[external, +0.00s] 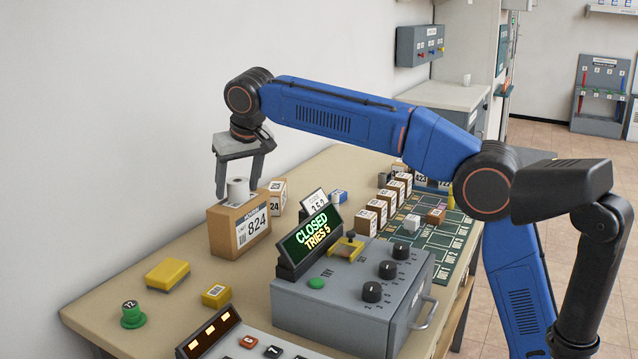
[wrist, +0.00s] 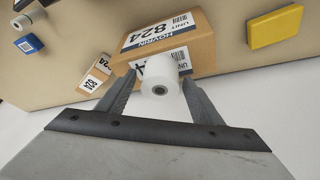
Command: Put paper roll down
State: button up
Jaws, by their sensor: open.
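The white paper roll (external: 238,190) stands upright on top of a cardboard box labelled 824 (external: 238,238). In the wrist view the roll (wrist: 161,85) shows its round end with a dark core hole, and the box (wrist: 205,40) lies behind it. My gripper (external: 239,193) is above the box, pointing down. Its fingers are open on either side of the roll, and in the wrist view (wrist: 160,80) a finger shows at each side of it. Whether either finger touches the roll cannot be told.
A smaller 824 box (external: 278,194) stands just behind the large box. A grey console (external: 345,310) with a "CLOSED TRIES 5" display (external: 312,240) stands to the right. Bare table (external: 210,275) lies in front.

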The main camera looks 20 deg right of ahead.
jog(key=v, duration=1.2)
jog(key=shift+r, duration=0.1)
jog(key=s+d, duration=0.1)
jog(key=d, duration=2.1)
jog(key=s+d+f+t, duration=0.1)
jog(key=s+d+f, duration=0.25)
jog(key=d, duration=0.45)
jog(key=s+d+f, duration=0.3)
jog(key=s+d, duration=0.2)
jog(key=d, duration=0.3)
jog(key=s+d+f+m+t, duration=0.1)
jog(key=s+d+f+m, duration=0.1)
jog(key=s+d+f, duration=1.3)
jog(key=s+f, duration=0.1)
jog(key=f, duration=0.6)
jog(key=s+d+f+m+g+h, duration=0.1)
jog(key=s+f, duration=0.2)
jog(key=f, duration=0.4)
jog(key=shift+d+f+m, duration=0.3)
jog(key=shift+d+f, duration=0.1)
